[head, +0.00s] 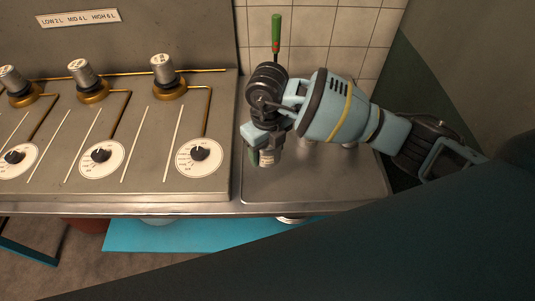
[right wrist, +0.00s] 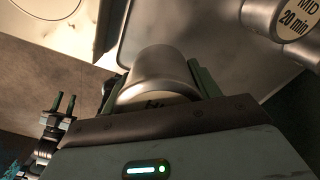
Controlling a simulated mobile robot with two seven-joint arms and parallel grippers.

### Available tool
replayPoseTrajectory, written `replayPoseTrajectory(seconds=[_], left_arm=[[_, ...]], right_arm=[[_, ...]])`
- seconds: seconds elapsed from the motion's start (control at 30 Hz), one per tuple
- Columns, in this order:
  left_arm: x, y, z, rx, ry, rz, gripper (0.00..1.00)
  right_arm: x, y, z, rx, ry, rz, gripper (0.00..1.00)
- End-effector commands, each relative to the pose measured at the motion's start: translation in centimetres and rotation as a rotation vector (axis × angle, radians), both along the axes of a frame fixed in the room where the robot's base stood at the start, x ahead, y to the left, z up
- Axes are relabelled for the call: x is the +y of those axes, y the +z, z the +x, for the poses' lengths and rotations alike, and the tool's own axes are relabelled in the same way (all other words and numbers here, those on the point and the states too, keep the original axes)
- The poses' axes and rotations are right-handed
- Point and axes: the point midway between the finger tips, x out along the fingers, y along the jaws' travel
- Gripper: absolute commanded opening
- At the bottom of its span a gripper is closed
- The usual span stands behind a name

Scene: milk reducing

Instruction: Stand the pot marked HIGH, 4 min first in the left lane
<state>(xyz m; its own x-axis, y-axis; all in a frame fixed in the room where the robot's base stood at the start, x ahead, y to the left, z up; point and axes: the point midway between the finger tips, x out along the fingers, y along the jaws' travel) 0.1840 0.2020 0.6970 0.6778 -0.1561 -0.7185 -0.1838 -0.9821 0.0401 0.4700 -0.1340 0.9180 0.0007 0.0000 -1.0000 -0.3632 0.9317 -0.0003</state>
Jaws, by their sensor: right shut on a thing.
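My right gripper (head: 268,148) is shut on a small metal pot (head: 267,158) over the steel tray (head: 330,190) right of the cooker. In the right wrist view the held pot (right wrist: 160,75) sits between the green fingers. Its label is mostly hidden, so I cannot read it. Another metal pot, marked MID, 20 min (right wrist: 298,20), stands apart from it; in the head view the right arm mostly covers that side of the tray. My left gripper (right wrist: 63,104) shows small at the left of the right wrist view, its green fingers apart and empty.
The cooker (head: 110,178) has white lines and round dials (head: 199,157). Grey capped cylinders (head: 163,68) stand on brass fittings behind. A sign (head: 79,18) reads LOW 2 L, MID 4 L, HIGH 6 L. A green handle (head: 277,35) rises behind my right gripper. The tray's front is clear.

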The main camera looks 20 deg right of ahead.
Motion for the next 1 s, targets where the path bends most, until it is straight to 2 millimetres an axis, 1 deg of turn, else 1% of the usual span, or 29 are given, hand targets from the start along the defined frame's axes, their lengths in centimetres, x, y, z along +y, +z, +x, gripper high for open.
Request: replayPoseTrajectory(seconds=[0.17, 0.27, 0.33, 0.67, 1.0], left_arm=[[0.1, 0.0, 0.0, 0.001, -0.002, 0.002, 0.36], [0.1, 0.0, 0.0, 0.001, -0.002, 0.002, 0.36], [0.1, 0.0, 0.0, 0.000, -0.002, 0.002, 0.36], [0.1, 0.2, 0.1, -0.004, -0.002, 0.003, 0.36], [0.1, 0.4, 0.2, -0.008, -0.001, 0.003, 0.36]], right_arm=[[-0.2, 0.0, -0.1, 0.000, 0.033, 0.000, 0.32], [-0.5, -0.4, -0.3, 0.001, 0.125, -0.001, 0.32], [-0.9, -0.7, -0.7, 0.000, 0.231, 0.000, 0.32], [-2.9, -2.7, -3.0, 0.001, 0.891, -0.003, 0.32], [-5.0, -4.8, -6.2, 0.002, 1.593, -0.002, 0.32]])
